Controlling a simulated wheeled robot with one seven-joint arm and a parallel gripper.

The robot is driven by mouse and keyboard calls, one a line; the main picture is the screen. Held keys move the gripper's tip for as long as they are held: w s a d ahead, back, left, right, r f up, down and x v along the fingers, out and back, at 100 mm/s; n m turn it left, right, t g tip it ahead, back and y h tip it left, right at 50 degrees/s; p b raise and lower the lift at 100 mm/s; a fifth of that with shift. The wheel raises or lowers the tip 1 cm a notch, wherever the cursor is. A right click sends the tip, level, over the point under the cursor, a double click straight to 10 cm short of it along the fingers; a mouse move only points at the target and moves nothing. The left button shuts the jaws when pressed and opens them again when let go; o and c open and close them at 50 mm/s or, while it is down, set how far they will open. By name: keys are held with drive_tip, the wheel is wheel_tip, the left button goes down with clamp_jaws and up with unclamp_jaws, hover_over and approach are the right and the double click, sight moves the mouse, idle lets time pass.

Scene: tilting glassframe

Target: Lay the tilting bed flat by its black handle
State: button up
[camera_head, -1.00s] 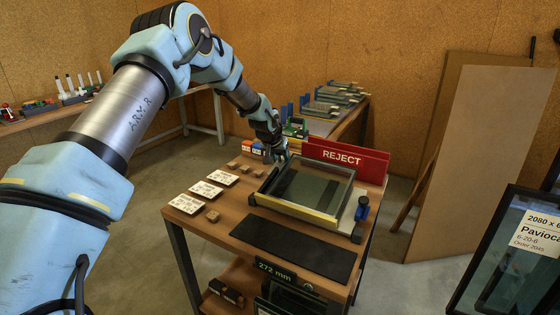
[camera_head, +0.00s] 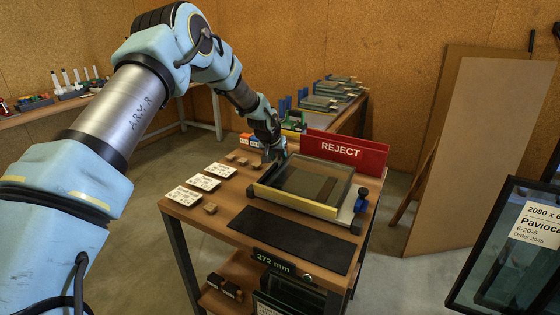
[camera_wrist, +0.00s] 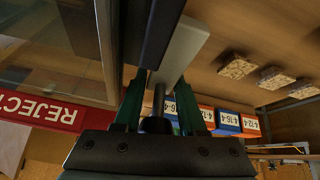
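The tilting bed (camera_head: 322,212) is a shallow frame with a yellow front bar and a dark glass pane (camera_head: 305,180), on the wooden table. My gripper (camera_head: 272,153) is at the bed's back left corner. In the wrist view the black handle (camera_wrist: 158,108), a short rod with a wider end, stands between the two green fingers of my gripper (camera_wrist: 160,112). The fingers are close on both sides of it and look shut on it. A pale bar (camera_wrist: 184,48) runs past the handle. The exact finger contact is partly hidden.
A red REJECT sign (camera_head: 343,151) stands close behind the bed. White cards (camera_head: 204,182) and small wooden blocks (camera_head: 210,208) lie to its left. A black mat (camera_head: 292,238) lies in front. Colored labelled boxes (camera_wrist: 228,121) are near my gripper.

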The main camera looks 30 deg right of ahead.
drive_tip(key=shift+o, duration=0.4)
drive_tip(key=shift+a, duration=0.25)
drive_tip(key=shift+d, duration=0.1)
drive_tip(key=shift+r, duration=0.1)
drive_tip(key=shift+r, duration=0.2)
drive_tip(key=b+v, duration=0.2)
drive_tip(key=v, duration=0.8)
drive_tip(key=shift+b, duration=0.35)
